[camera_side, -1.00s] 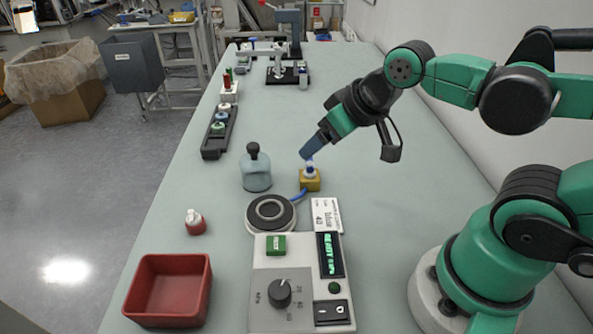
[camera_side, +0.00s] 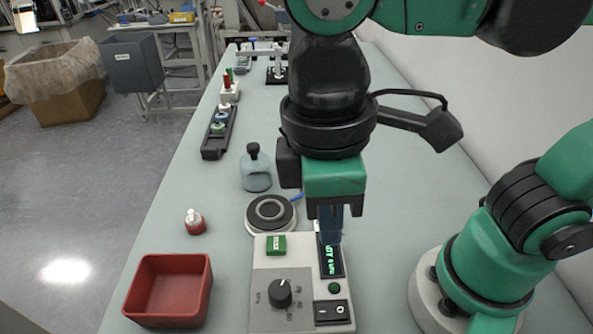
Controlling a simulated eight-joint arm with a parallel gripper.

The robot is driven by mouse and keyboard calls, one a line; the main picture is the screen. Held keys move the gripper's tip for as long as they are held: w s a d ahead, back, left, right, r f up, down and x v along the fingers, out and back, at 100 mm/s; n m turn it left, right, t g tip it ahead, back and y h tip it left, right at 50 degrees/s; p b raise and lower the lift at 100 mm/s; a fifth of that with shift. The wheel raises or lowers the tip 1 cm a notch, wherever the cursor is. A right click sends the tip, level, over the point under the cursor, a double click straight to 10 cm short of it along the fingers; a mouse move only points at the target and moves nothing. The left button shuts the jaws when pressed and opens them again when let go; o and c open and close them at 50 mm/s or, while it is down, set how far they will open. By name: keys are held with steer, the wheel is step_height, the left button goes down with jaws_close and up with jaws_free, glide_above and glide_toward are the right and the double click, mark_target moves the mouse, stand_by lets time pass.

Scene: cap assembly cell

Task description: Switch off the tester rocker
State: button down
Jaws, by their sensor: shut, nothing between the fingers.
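The tester (camera_side: 262,312) is a pale box at the front of the table. Its black rocker (camera_side: 331,311) sits at its lower right corner, with a line mark on the left half and a circle mark on the right half. A green button (camera_side: 334,288) is just above the rocker, and a lit green display (camera_side: 331,268) above that. My gripper (camera_side: 331,240) points down over the upper end of the display, shut and empty, apart from the rocker.
A dark knob (camera_side: 280,293) stands up on the tester left of the rocker. A round pad (camera_side: 270,213) lies behind it. A red bin (camera_side: 168,290), a small red bottle (camera_side: 195,222) and a grey-blue bottle (camera_side: 256,168) stand to the left.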

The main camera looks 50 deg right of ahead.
mark_target(337, 308)
steer(key=shift+s+a+r, duration=0.15)
steer(key=shift+s+r, duration=0.1)
steer(key=shift+s, duration=0.2)
steer(key=shift+f, duration=0.15)
steer(key=f, duration=0.8)
steer(key=s+d+f, duration=0.1)
steer(key=f, duration=0.4)
steer(key=shift+s+d+f, duration=0.1)
steer(key=shift+f, duration=0.25)
steer(key=shift+f, duration=0.15)
